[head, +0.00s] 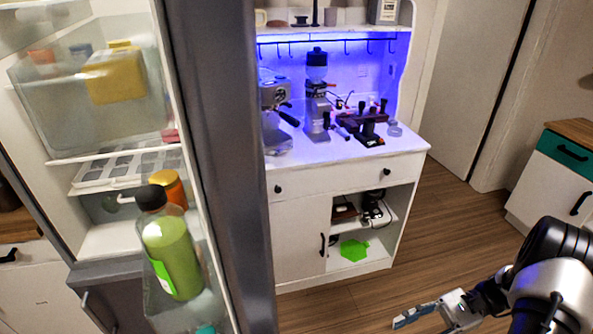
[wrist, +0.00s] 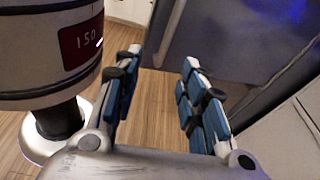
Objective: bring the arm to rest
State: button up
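My gripper (head: 432,312) is at the lower right of the head view, on my arm that reaches in from the right edge. It is over the wood floor, in front of the white espresso cabinet and apart from it. In the wrist view my gripper (wrist: 160,65) has its two blue-padded fingers spread apart. Only floor and a dark panel show between them, so it is open and empty.
An open fridge (head: 215,150) with a green bottle (head: 172,255) fills the left. The espresso cabinet (head: 345,170) holds a coffee grinder (head: 317,95) and espresso machine (head: 274,105). The floor (head: 450,215) between is clear.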

jog(key=a+r+n+g+h, duration=0.2)
jog(key=a+r+n+h, duration=0.25)
jog(key=r, duration=0.45)
jog(key=s+a+r+n+t+h, duration=0.4)
jog(key=a+r+n+h, duration=0.1)
jog(key=r, duration=0.2)
jog(key=s+a+r+n+t+h, duration=0.4)
jog(key=s+r+n+t+h, duration=0.1)
jog(key=r+n, duration=0.1)
jog(key=shift+a+r+h, duration=0.35)
jog(key=shift+a+r, duration=0.05)
jog(key=shift+r, duration=0.2)
jog(key=shift+a, duration=0.1)
